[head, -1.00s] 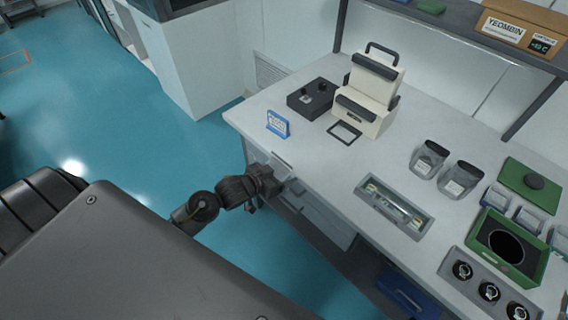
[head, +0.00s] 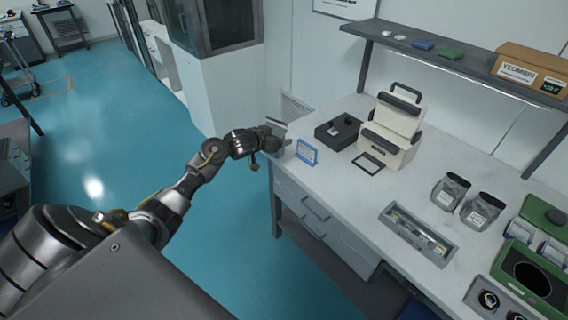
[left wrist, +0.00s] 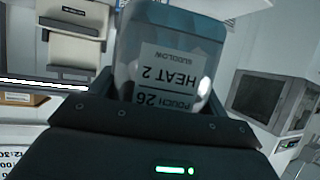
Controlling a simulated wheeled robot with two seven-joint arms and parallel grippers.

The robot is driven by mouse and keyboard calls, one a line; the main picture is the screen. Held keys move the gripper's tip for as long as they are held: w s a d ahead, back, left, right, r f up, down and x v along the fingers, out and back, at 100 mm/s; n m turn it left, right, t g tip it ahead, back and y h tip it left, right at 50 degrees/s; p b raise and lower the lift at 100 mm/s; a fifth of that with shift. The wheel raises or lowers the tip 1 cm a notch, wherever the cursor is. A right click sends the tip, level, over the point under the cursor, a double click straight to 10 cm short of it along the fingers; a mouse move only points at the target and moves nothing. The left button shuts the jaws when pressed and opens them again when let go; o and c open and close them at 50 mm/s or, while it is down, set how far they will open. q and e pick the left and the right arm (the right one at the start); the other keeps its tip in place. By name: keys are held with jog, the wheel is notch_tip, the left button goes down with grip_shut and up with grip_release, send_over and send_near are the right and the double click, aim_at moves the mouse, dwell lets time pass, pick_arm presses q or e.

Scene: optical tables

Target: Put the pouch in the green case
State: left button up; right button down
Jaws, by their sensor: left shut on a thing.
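My left gripper (head: 272,137) is shut on a pouch (left wrist: 168,62), at the left back corner of the bench in the head view. In the left wrist view the pouch is clear and bluish, with a white label reading "POUCH 26" and "HEAT 2", upside down in the picture. Its lower end is hidden by the dark gripper (left wrist: 155,112). In the head view the pouch is small and hard to make out. My right gripper is not in view.
A green lid (head: 545,214) lies behind the green case. The bench's front left is clear.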

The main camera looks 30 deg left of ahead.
pick_arm(q)
jog(key=w+a+r+n+y, duration=0.1)
jog(key=a+r+n+y, duration=0.15)
jog(key=a, duration=0.35)
jog(key=w+a+r+n+y, duration=0.1)
jog(key=w+a+r, duration=0.1)
jog(key=a+r, duration=0.3)
jog(key=s+a+f+n+g+y, duration=0.2)
jog(key=s+a+f+n+y, duration=0.15)
jog(key=s+a, duration=0.35)
jog(key=s+d+r+m+h+b, duration=0.2)
jog(key=d+r+b, duration=0.1)
jog(key=d, duration=1)
jog(key=s+d+r+m+t+h+b, duration=0.1)
jog(key=s+d+r+m+h+b, duration=0.1)
jog(key=d, duration=1.2)
jog(key=s+d+r+m+t+h+b, duration=0.1)
jog(key=s+d+r+m+h+b, duration=0.1)
jog(key=d, duration=1.2)
jog(key=shift+s+d+r+m+h+b, duration=0.3)
jog(key=shift+s+r+b, duration=0.55)
jog(key=shift+b, duration=0.3)
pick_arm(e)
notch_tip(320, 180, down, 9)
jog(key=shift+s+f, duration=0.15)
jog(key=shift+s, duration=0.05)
